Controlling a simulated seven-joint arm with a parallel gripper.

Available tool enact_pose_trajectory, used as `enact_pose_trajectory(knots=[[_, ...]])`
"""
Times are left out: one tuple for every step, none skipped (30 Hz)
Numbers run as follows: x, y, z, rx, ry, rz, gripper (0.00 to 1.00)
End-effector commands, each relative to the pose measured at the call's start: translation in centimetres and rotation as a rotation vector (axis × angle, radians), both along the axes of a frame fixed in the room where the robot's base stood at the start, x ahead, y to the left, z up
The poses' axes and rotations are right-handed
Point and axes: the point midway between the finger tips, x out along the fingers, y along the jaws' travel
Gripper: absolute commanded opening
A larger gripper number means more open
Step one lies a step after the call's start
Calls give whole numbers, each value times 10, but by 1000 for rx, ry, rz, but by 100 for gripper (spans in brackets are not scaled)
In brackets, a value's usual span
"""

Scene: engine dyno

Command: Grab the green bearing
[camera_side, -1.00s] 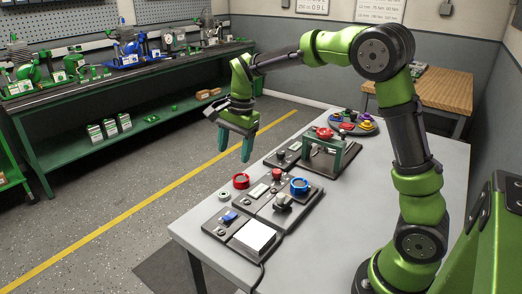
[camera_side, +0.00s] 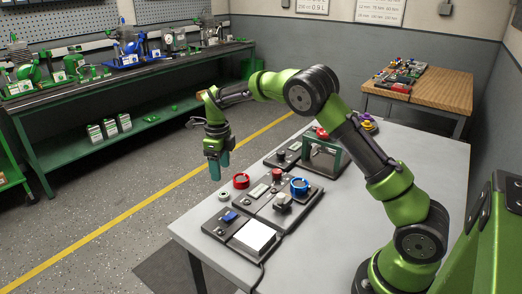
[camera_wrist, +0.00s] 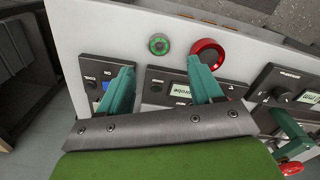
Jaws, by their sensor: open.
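My gripper (camera_side: 215,168) points down above and slightly left of the bearing in the side view, clear of the table. Its two teal fingers overlap there. In the wrist view my gripper (camera_wrist: 160,66) has its fingers well apart with nothing between them.
A larger red ring (camera_side: 241,181) lies close beside the bearing. Panels with a blue switch (camera_side: 230,217), a white pad (camera_side: 254,236), a blue ring (camera_side: 299,186) and a display (camera_wrist: 183,89) stand nearby. A teal frame (camera_side: 325,158) rises farther back. The table edge is close.

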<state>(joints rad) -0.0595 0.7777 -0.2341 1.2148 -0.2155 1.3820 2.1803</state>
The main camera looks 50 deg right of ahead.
Motion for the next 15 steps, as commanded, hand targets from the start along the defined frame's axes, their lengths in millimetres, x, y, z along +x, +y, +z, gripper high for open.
enact_pose_trajectory(knots=[[-1,0,-11,3,4,0,65],[-1,0,-16,2,3,1,65],[0,0,-22,2,3,0,65],[0,0,-26,1,2,0,65],[-1,0,-29,1,3,1,65],[0,0,-33,1,2,1,65],[0,0,-35,1,1,2,65],[0,0,-36,1,0,2,65],[0,1,-38,1,0,2,65],[0,1,-39,2,1,2,65],[0,1,-42,2,1,2,65],[-1,1,-47,2,1,1,65],[-1,1,-51,1,2,1,65],[-2,1,-56,2,3,1,65],[-2,1,-63,3,4,1,65]])
